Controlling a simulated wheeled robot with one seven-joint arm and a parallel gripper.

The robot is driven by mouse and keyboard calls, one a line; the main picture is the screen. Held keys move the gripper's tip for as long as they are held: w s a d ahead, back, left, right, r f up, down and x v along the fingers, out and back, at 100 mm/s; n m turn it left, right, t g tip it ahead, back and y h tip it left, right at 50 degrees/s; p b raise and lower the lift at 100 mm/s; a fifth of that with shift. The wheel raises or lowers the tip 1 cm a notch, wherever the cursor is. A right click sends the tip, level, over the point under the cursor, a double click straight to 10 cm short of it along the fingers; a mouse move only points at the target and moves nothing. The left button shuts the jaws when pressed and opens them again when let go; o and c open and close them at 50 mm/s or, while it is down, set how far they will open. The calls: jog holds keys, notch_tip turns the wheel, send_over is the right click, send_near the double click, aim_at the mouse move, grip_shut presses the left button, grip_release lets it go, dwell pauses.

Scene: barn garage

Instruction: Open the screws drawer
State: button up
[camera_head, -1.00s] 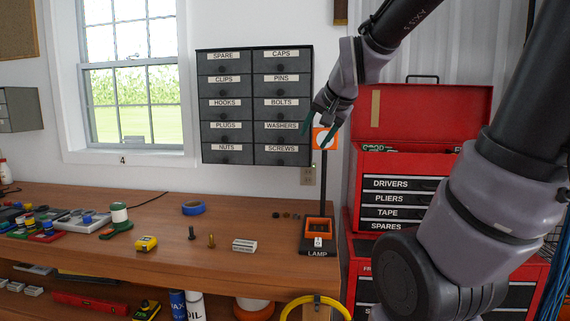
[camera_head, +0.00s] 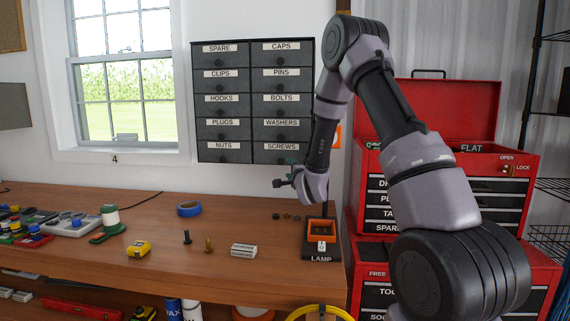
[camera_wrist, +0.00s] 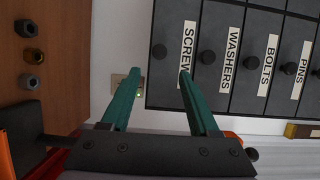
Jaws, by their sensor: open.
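The SCREWS drawer (camera_head: 268,157) is the bottom right drawer of the dark grey wall cabinet (camera_head: 252,45). It looks shut, flush with its neighbours. In the wrist view the SCREWS drawer (camera_wrist: 166,88) is at the cabinet's left end, turned sideways, with its round dark knob (camera_wrist: 158,52). My gripper (camera_head: 282,172) is just below and in front of this drawer, its fingers toward the cabinet. In the wrist view my gripper (camera_wrist: 160,74) has its green fingers spread and empty. The knob shows between and slightly beyond the tips; the right tip overlaps the label. I see no contact.
The lamp stand (camera_head: 321,240) stands on the wooden workbench (camera_head: 150,205) below my wrist, close to it. The red tool chest (camera_head: 470,165) is to the right, behind my arm. A wall outlet (camera_wrist: 128,84) shows beside the cabinet. Small nuts (camera_wrist: 30,56) lie on the bench.

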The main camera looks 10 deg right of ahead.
aim_at(281, 162)
jog(key=w, duration=0.7)
jog(key=w+a, duration=0.1)
jog(key=w, duration=0.3)
jog(key=shift+f, duration=0.15)
grip_shut()
jog(key=shift+s, duration=0.1)
dwell(1.0)
